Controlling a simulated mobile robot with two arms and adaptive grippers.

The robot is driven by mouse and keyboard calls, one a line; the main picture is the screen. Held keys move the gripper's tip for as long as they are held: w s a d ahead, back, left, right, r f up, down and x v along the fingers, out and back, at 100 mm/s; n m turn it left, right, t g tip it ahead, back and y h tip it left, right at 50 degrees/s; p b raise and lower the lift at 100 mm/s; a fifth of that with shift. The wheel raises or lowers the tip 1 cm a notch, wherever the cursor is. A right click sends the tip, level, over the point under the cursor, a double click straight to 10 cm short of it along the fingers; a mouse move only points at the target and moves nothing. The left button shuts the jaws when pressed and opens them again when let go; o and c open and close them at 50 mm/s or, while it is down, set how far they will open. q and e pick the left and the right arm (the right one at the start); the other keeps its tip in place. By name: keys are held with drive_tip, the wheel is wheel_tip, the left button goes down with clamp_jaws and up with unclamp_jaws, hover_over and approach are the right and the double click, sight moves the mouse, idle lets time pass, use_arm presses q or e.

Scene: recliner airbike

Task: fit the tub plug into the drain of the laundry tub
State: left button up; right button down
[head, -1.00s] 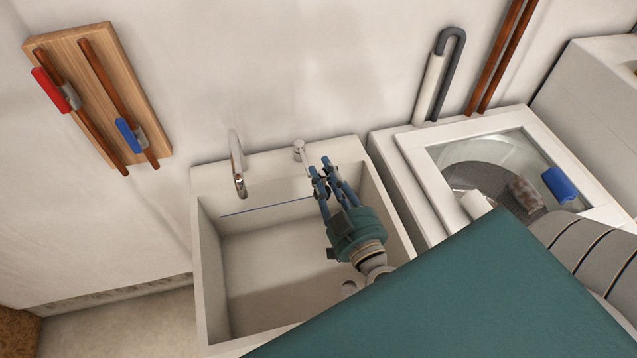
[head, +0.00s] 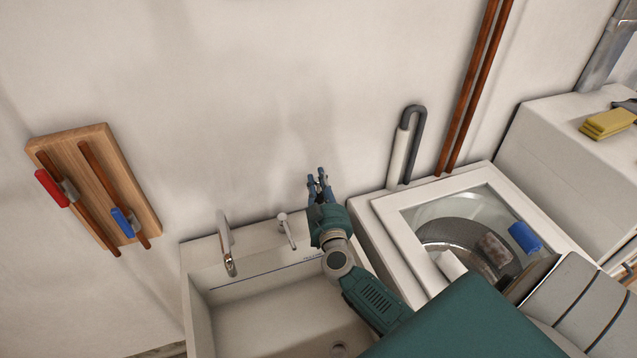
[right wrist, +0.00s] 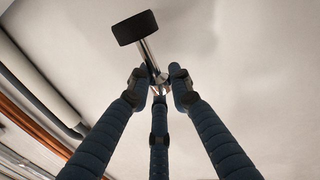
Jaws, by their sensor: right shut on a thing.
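In the right wrist view, the tub plug (right wrist: 135,27) shows as a dark block on a shiny metal stem. My right gripper (right wrist: 157,80) is shut on the stem, with the dark block beyond the fingertips. In the head view, my right gripper (head: 318,178) points up near the wall, above the tub's back right corner; I cannot make out the plug there. The pale laundry tub (head: 197,315) stands at lower centre, its front cut off. Its round grey drain (head: 339,348) shows at the bottom edge, beside my right arm. My left gripper is not in view.
A metal faucet (head: 226,245) and a small lever (head: 286,229) stand on the tub's back rim. A white top-loading washer (head: 391,238) stands right of the tub, with a bent grey pipe (head: 415,125) behind it. A wooden board with pipes and valves (head: 110,165) hangs left.

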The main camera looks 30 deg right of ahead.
sight(319, 203)
drive_tip(key=shift+r+p, duration=0.1)
drive_tip(key=shift+p, duration=0.25)
drive_tip(key=shift+f+b, duration=3.15)
drive_tip(key=shift+f, duration=1.25)
drive_tip(key=c, duration=1.5)
unclamp_jaws()
drive_tip(key=shift+s, duration=0.1)
drive_tip(key=v, duration=1.2)
